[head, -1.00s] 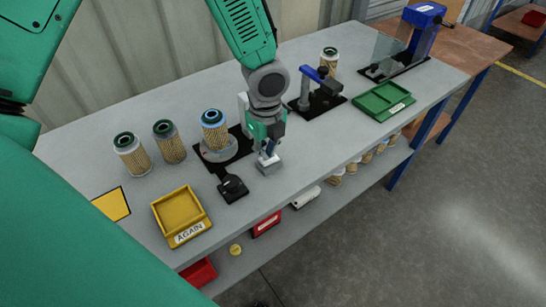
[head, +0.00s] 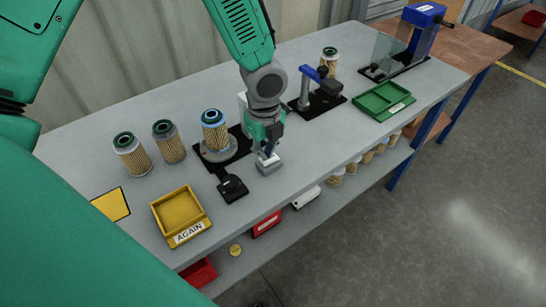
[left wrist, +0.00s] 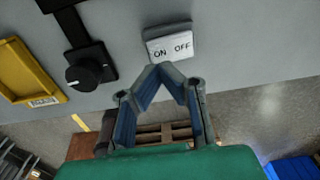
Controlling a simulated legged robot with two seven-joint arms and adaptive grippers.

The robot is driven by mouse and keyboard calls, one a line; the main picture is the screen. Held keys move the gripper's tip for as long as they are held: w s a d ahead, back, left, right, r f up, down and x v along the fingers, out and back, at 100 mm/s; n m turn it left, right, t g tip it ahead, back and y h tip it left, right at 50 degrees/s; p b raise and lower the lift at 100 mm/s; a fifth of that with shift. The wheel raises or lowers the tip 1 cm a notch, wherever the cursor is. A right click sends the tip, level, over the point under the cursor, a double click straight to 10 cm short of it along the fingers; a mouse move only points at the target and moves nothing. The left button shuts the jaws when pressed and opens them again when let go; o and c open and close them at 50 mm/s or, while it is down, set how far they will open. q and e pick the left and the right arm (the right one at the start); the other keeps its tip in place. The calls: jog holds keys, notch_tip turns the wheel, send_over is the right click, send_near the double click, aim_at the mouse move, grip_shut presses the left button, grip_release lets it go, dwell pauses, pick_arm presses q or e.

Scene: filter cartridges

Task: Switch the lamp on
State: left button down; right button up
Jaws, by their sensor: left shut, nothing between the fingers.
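A small light-grey switch box (head: 268,164) sits near the front edge of the bench. In the left wrist view the switch box (left wrist: 170,44) shows the words ON and OFF on its pale face. My left gripper (head: 267,150) points down just above or at the box. In the left wrist view the left gripper (left wrist: 159,68) is shut and empty, its tips meeting close to the ON side. I cannot tell whether the tips touch the box. No lit lamp can be made out; a pale panel (head: 242,104) is partly hidden behind my gripper. My right gripper is out of view.
Left of the box, a filter cartridge (head: 214,130) stands on a round stage beside a black knob unit (head: 232,188). Two more cartridges stand further left. A yellow tray (head: 201,228), a blue-handled stand (head: 303,90) and a green tray (head: 359,97) are also on the bench.

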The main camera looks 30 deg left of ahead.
aim_at(263, 161)
pick_arm(q)
jog(key=shift+a+f, duration=0.35)
jog(key=shift+a, duration=0.3)
jog(key=shift+a+f, duration=0.35)
jog(key=shift+a, duration=0.05)
jog(key=shift+d+f+b, duration=0.1)
jog(key=shift+d+b, duration=0.25)
jog(key=shift+d, duration=0.35)
jog(key=shift+d+f, duration=0.15)
jog(key=shift+d, duration=0.05)
jog(key=shift+a+f, duration=0.2)
jog(key=shift+a, duration=0.55)
jog(key=shift+d+r+p, duration=0.25)
jog(key=shift+r+p, duration=0.35)
jog(key=shift+d+r+p, duration=0.25)
jog(key=shift+r+p, duration=0.3)
jog(key=shift+r, duration=0.05)
jog(key=shift+d+r+p, duration=0.1)
jog(key=shift+r+p, duration=0.55)
jog(key=shift+r, duration=0.05)
jog(key=r+p, duration=0.1)
jog(key=a+r+p, duration=0.1)
jog(key=shift+r+p, duration=0.15)
jog(key=shift+p, duration=0.2)
jog(key=shift+r+p, duration=0.5)
jog(key=shift+d, duration=0.35)
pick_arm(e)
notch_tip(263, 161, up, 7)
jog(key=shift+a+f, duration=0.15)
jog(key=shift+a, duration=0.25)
